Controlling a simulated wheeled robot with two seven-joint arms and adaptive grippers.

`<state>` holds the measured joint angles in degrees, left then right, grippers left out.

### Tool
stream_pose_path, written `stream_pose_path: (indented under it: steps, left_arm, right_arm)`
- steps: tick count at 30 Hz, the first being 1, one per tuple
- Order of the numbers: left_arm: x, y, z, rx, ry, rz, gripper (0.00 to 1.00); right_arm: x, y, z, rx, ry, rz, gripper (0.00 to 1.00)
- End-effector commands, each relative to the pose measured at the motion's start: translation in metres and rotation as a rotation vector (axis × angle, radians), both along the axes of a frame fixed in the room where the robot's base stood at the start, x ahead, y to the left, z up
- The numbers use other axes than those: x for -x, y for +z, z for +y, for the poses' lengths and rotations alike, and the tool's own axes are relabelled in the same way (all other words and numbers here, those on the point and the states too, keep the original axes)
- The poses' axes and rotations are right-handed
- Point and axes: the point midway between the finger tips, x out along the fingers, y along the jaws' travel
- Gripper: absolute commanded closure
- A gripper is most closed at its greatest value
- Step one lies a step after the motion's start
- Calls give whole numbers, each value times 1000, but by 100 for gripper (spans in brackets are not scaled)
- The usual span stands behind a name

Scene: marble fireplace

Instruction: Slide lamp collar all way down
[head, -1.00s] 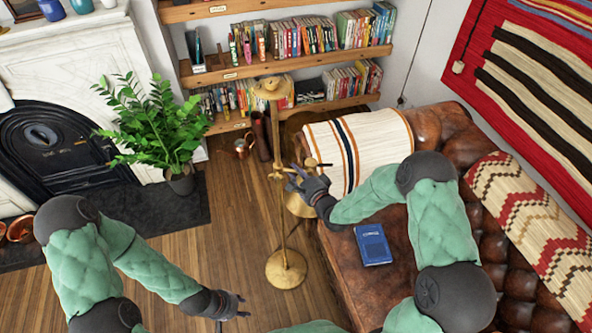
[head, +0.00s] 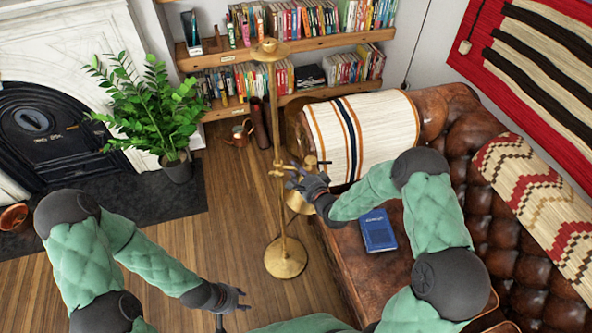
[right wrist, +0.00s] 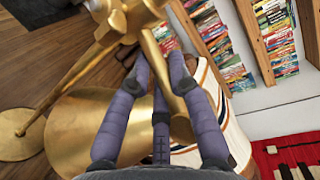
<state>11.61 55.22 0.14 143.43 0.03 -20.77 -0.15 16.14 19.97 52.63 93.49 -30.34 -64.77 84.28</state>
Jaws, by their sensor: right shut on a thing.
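A brass floor lamp stands upright on its round base (head: 285,258), its pole rising to a small top piece (head: 270,50). The lamp collar (head: 284,169) is around the pole, well above the base, with a bell-shaped brass shade (head: 298,202) beside it. My right gripper (head: 306,180) is at the collar, right of the pole. In the right wrist view my right fingers (right wrist: 160,75) are shut on a brass bar by the collar (right wrist: 125,18); the exact contact is partly hidden. My left gripper (head: 241,300) is open and empty, low and left of the base.
A leather sofa (head: 335,255) with a striped blanket (head: 365,135) and a blue book (head: 377,230) lies right of the lamp. A potted plant (head: 175,165) stands left, before the fireplace. Bookshelves (head: 320,50) are behind. Wooden floor around the base is clear.

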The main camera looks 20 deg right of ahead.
Motion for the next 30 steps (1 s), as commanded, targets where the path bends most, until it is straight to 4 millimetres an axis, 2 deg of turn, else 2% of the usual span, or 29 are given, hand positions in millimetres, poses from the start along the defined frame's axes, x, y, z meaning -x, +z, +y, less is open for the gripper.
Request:
stream_pose_path:
  steps: [1, 5, 6, 7, 23, 26, 30]
  left_arm:
    - [0, 0, 0, 0, 0, 0, 60]
    - [0, 0, 0, 0, 0, 0, 60]
    - [0, 0, 0, 0, 0, 0, 60]
    - [0, 0, 0, 0, 0, 0, 60]
    - [0, 0, 0, 0, 0, 0, 60]
    - [0, 0, 0, 0, 0, 0, 60]
    - [0, 0, 0, 0, 0, 0, 60]
  right_arm:
    - [2, -6, 0, -3, -2, 15, 100]
    - [3, -7, 0, -3, -2, 18, 100]
    - [3, -7, 0, -4, -2, 19, 74]
    - [3, -7, 0, -4, -2, 19, 68]
    - [4, -4, 0, -2, -1, 11, 68]
    - [11, -3, -3, -2, -1, 11, 68]
    - [31, 1, -9, -2, -3, 12, 68]
